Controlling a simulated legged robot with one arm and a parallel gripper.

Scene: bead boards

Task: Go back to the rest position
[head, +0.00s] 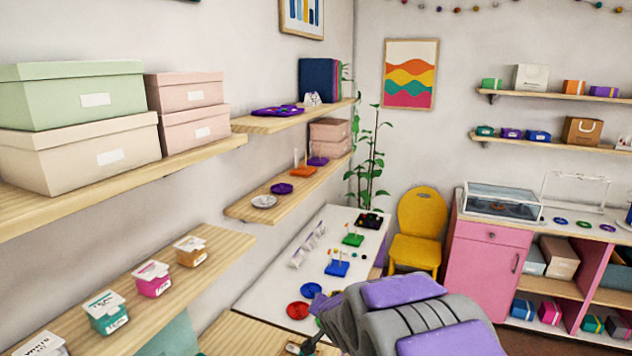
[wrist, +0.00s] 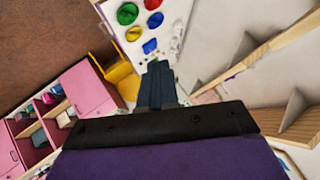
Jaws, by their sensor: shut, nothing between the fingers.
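My gripper (wrist: 156,72) shows in the wrist view with its dark fingers together and nothing between them. It is in the air, and the white table lies beyond its fingertips. In the head view my grey and purple arm reaches in from the bottom, right of centre, and covers the near right part of the white table (head: 268,288). The fingertips are hard to make out there.
On the table are a red dish (head: 298,310), a blue dish (head: 311,290), a blue bead board (head: 337,268) and a green bead board (head: 353,240). Wooden shelves (head: 226,246) line the left wall. A yellow chair (head: 418,225) and pink cabinet (head: 485,265) stand beyond.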

